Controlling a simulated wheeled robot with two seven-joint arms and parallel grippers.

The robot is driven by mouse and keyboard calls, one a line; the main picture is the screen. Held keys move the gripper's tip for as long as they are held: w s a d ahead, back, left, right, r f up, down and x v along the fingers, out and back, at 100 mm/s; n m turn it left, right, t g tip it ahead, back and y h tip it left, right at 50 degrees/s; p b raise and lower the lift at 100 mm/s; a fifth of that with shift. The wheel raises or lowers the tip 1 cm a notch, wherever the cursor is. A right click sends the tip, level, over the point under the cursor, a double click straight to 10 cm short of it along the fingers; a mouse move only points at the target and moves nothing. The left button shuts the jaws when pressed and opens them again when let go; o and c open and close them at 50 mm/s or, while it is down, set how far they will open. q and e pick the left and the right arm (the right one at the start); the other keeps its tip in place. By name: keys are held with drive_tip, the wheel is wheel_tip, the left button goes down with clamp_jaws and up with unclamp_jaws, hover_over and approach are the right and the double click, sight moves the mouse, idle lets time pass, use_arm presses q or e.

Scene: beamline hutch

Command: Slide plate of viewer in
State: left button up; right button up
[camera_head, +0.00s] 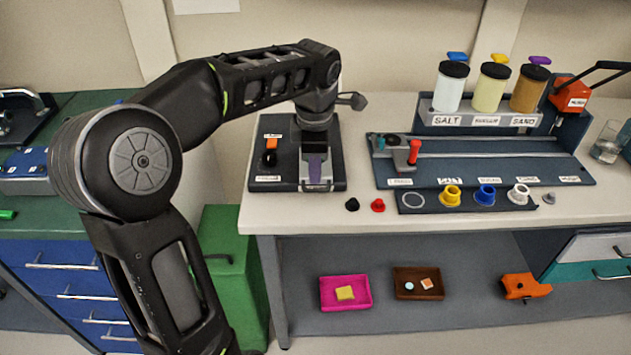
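A dark flat unit (285,164), seemingly the viewer, lies at the left end of the white bench. It carries a black knob (269,159), an orange piece (271,142) and small labels too blurred to read. My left arm comes in from the left, and my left gripper (317,178) points down over the right part of this unit. A purple strip and pale metal parts show around the fingers. I cannot tell the plate from the fingers there, nor whether they touch or grip it. My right gripper is out of view.
Right of the unit is a dark railed board (500,163) with a red-handled slider (413,152). A rack (478,119) with salt, sand and another jar stands behind. Small black and red caps (378,205) lie near the front edge. A beaker (606,148) stands far right.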

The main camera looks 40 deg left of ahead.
sight(315, 191)
use_arm(q)
drive_tip(key=f, duration=0.6)
drive_tip(key=shift+w+a+f, duration=0.1)
drive_tip(key=shift+w+a, duration=0.2)
drive_tip(key=shift+w, duration=0.1)
clamp_jaws()
idle(1.0)
